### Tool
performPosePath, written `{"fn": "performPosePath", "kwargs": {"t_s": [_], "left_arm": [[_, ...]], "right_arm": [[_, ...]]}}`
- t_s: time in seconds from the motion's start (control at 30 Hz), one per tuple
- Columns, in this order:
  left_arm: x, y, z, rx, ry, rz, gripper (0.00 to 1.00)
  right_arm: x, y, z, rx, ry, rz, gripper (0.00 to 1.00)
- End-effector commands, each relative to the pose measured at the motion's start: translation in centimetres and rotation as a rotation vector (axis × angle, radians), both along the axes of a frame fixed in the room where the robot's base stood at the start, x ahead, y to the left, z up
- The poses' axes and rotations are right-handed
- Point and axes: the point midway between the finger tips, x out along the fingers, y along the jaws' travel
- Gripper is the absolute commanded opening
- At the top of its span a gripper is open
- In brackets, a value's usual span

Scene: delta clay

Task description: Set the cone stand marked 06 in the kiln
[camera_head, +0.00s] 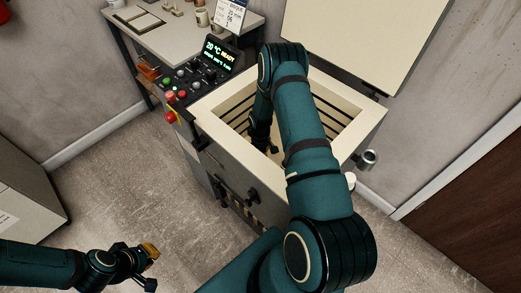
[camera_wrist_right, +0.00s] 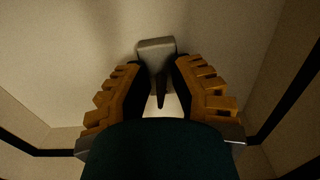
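The kiln (camera_head: 372,112) stands open, its cream lid (camera_head: 355,35) raised at the back. My right arm reaches over the front rim and down into the chamber. My right gripper (camera_wrist_right: 160,75) shows in the right wrist view with orange ribbed fingers. A small pale cone stand (camera_wrist_right: 156,46) with a dark pointed cone sits between its fingertips, which appear to touch its sides. Its number is not visible, nor is any clear gap beneath it. My left gripper (camera_head: 150,267) is open and empty, low at the left over the floor.
A control panel (camera_head: 205,66) reads 20 °C READY at the kiln's left, with a red stop button. Behind it a work table (camera_head: 160,40) holds cups, small pieces and a printed card (camera_head: 232,12). A cabinet (camera_head: 25,195) stands at left. Floor between is clear.

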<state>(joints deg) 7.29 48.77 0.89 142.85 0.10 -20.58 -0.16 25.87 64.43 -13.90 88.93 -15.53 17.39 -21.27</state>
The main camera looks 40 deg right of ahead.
Motion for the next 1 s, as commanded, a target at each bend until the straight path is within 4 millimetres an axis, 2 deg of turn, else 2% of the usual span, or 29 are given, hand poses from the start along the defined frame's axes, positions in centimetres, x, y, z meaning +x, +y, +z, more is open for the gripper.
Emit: {"fn": "performPosePath", "kwargs": {"t_s": [0.33,0.47,0.8,1.0], "left_arm": [[0.0,0.0,0.0,0.0,0.0,0.0,0.0],[0.0,0.0,0.2,0.0,0.001,0.0,0.0],[-0.3,0.0,1.9,-0.001,0.008,-0.002,0.0],[-0.5,-0.1,2.5,-0.003,0.012,-0.002,0.0]], "right_arm": [[0.0,0.0,0.1,0.0,-0.001,0.0,0.34],[0.1,0.0,1.1,-0.001,-0.002,0.0,0.34],[0.1,-0.1,7.8,-0.002,-0.003,0.0,0.34],[0.1,0.0,11.0,-0.001,-0.003,0.001,0.34]]}}
